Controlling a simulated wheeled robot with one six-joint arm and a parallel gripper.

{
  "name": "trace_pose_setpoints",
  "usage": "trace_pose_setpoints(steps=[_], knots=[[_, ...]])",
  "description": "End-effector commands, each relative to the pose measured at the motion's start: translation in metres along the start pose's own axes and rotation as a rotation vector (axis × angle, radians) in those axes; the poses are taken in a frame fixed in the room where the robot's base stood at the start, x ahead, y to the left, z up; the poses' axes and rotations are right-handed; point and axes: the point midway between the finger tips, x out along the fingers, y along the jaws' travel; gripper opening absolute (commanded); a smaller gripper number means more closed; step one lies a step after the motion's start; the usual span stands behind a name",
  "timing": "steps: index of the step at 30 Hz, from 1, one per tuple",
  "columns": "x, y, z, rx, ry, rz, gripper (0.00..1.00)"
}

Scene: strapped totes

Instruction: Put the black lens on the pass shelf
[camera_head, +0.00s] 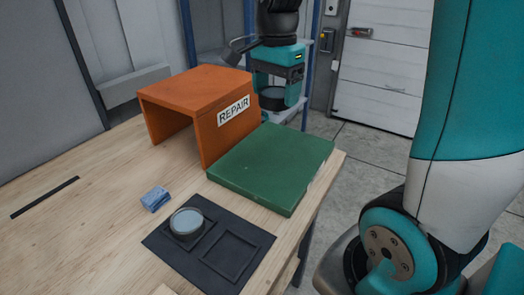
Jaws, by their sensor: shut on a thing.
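My gripper (275,91) is at the top middle, behind the orange shelf's right side and above the far end of the green platform. It is shut on a black lens (272,99), a short dark cylinder held between the fingers. A low green platform (270,165) lies flat on the bench, with a bare top.
A dark mat (165,250) at the front holds a round clear-topped lens (187,222) in one outlined square; the other square is empty. A blue block-like item (155,199) and a black strip (45,197) lie on the wooden bench (90,240).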

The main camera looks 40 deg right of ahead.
Motion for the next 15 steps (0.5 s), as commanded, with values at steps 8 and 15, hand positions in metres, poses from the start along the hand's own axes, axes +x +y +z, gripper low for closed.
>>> trace_pose_setpoints(steps=[8,15], knots=[[0.049,0.003,0.003,0.021,-0.003,0.009,0.45],[0.116,0.003,0.003,0.019,-0.003,0.009,0.45]])
